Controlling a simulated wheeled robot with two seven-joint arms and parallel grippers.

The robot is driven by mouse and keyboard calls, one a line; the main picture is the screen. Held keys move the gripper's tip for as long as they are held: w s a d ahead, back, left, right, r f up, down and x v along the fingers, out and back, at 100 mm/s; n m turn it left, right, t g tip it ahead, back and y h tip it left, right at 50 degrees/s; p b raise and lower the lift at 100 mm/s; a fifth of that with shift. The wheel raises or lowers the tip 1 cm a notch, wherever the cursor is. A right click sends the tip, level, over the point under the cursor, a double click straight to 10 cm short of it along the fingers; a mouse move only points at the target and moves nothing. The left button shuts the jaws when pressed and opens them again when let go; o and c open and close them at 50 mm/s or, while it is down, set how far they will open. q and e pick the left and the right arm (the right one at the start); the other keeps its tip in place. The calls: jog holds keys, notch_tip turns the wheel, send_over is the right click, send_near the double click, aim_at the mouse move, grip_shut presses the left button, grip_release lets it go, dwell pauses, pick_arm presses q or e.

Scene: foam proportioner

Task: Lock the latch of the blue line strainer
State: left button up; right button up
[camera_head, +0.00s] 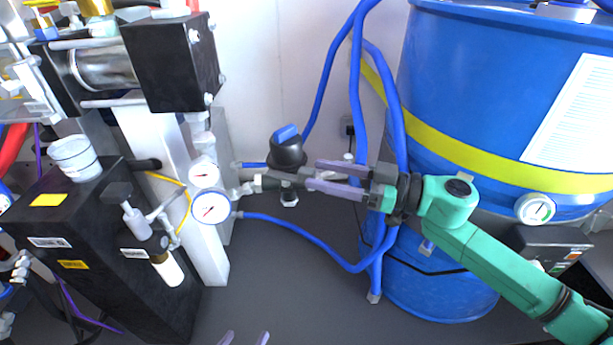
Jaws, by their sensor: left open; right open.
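A black, rounded fitting (287,152) with a blue lever-like piece (286,133) on top sits in the blue line near the middle of the head view. It looks like the strainer and its latch, though I cannot tell whether the latch is locked. My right gripper (315,175) is open and points left, its fingertips just right of and slightly below the black fitting. I see no clear contact, and the fingers hide part of the pipework there. My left gripper (245,339) is open and empty at the bottom edge, with only its fingertips showing.
A large blue drum (470,90) with a yellow band stands at the right. Blue hoses (360,90) hang beside it. Gauges (210,207) and a white column stand left of the fitting, with a black cabinet (100,240) further left. The grey floor below the fitting is clear.

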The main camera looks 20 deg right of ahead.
aim_at(315, 172)
jog(key=shift+x, duration=1.9)
grip_shut()
jog(key=shift+r, duration=0.1)
